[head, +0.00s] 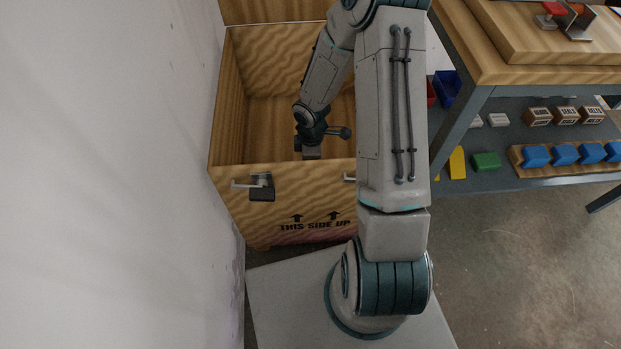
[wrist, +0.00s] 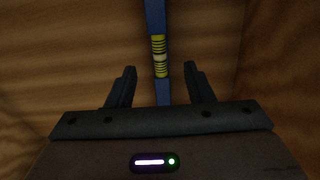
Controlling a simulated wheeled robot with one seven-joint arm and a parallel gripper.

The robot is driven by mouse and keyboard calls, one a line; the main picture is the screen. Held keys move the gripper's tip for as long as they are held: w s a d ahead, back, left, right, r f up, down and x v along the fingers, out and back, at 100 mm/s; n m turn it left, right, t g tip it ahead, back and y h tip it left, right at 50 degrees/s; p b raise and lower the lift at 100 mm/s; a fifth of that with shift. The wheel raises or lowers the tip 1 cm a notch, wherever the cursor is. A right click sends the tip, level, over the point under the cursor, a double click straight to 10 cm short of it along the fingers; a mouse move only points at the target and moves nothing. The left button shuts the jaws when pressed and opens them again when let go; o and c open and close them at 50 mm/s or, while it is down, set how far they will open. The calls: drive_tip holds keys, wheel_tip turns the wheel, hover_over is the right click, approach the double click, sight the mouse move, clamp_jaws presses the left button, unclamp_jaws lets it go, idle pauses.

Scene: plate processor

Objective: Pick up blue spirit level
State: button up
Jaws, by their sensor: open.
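The blue spirit level (wrist: 155,18) shows in the wrist view as a narrow blue bar with a yellow-and-black striped middle. It runs from the top edge down between my gripper's fingers. My gripper (wrist: 160,72) is open, with one finger on each side of the bar and a visible gap to each. I cannot tell how far the fingertips are above or below the bar. In the head view my arm reaches down into the wooden crate (head: 228,168), and the level is hidden there.
The crate's walls stand close around my arm, with metal latches (head: 262,187) on its front. A white wall (head: 120,180) is on the left. A workbench (head: 545,65) with a lower shelf of blue, green and yellow items stands on the right.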

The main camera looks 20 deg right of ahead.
wheel_tip(320, 180, down, 7)
drive_tip(key=b, duration=0.3)
drive_tip(key=shift+f+b, duration=0.15)
drive_tip(key=shift+b, duration=0.2)
clamp_jaws()
